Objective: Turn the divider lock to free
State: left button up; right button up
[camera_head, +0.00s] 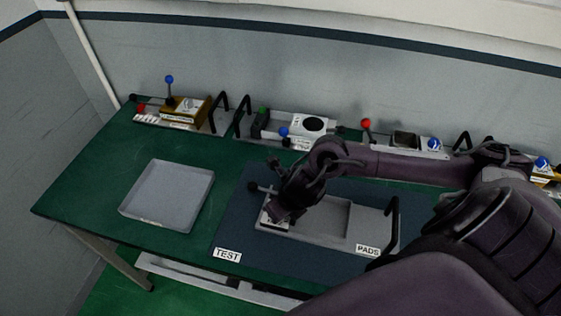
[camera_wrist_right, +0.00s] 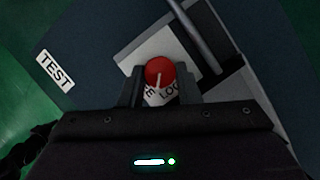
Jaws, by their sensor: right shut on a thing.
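The divider lock is a round red knob (camera_wrist_right: 159,72) with a pale pointer line, seen in the right wrist view. It sits on a light plate with a partly covered label (camera_wrist_right: 162,97), on which only a few letters show. My right gripper (camera_wrist_right: 159,86) is shut on the knob, with a finger on each side. In the head view my right gripper (camera_head: 276,207) reaches down to the left end of the grey unit (camera_head: 300,235) on the blue mat, and it hides the knob. My left gripper is not in view.
The blue mat (camera_head: 235,232) has a TEST label (camera_head: 227,255). A black handle (camera_head: 393,225) stands at the unit's right end, near a PADS label (camera_head: 367,251). An empty grey tray (camera_head: 133,208) lies left. Several units with coloured knobs line the back.

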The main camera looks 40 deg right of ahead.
jog(key=m+p, duration=0.1)
jog(key=m+h+p, duration=0.1)
jog(key=m+p, duration=0.1)
jog(key=m+h+p, duration=0.1)
jog(key=m, duration=0.1)
jog(key=shift+a+r+p, duration=0.25)
jog(key=shift+p, duration=0.1)
jog(key=shift+w+f+m+g+h+p, duration=0.1)
jog(key=shift+m+g+h+p, duration=0.4)
jog(key=shift+m, duration=0.7)
jog(key=shift+a+f+m+p, duration=0.1)
jog(key=shift+m+p, duration=0.3)
jog(key=shift+m, duration=0.3)
jog(key=o, duration=1)
